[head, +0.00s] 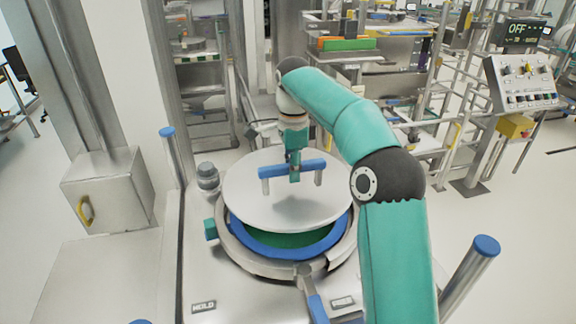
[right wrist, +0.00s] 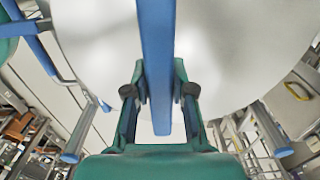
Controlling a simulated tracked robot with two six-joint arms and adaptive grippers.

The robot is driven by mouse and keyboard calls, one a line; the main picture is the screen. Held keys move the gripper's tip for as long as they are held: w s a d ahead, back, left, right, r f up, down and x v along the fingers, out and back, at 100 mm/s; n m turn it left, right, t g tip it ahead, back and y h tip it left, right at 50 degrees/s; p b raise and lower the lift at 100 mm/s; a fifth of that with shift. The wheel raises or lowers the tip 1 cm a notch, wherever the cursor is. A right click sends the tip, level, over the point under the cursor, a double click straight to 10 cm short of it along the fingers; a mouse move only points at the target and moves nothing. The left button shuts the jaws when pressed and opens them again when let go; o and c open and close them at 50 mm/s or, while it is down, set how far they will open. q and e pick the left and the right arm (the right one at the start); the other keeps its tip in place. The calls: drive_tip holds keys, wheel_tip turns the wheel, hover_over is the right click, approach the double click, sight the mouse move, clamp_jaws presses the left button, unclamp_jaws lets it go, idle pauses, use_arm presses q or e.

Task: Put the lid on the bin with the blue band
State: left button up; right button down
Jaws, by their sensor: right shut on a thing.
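The lid (head: 250,205) is a pale round disc with a blue bar handle (head: 306,165) on two posts. My right gripper (head: 294,174) reaches down from above and is shut on this handle. In the right wrist view, my right gripper (right wrist: 158,98) has a finger on each side of the blue handle (right wrist: 157,55), with the pale lid (right wrist: 235,60) behind it. The bin's blue band (head: 262,250) rings its opening below the lid. The lid is raised, covering the back of the opening; green shows inside at the front. My left gripper is not in view.
The bin stands in a metal ring on a steel station with blue-capped posts (head: 484,248) and a label reading HOLD (head: 204,306). A small cylindrical fitting (head: 208,177) stands left of the lid. A control panel (head: 522,82) is at the right.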

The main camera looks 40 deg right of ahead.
sight(293, 189)
drive_tip(key=shift+f, duration=0.4)
drive_tip(key=shift+f+b, duration=1.1)
drive_tip(key=shift+f, duration=0.4)
wheel_tip(293, 189, down, 4)
drive_tip(key=b, duration=0.4)
drive_tip(key=shift+r, duration=0.15)
drive_tip(key=shift+s+f+b, duration=0.1)
drive_tip(key=shift+f+b, duration=0.25)
drive_tip(key=shift+f, duration=0.15)
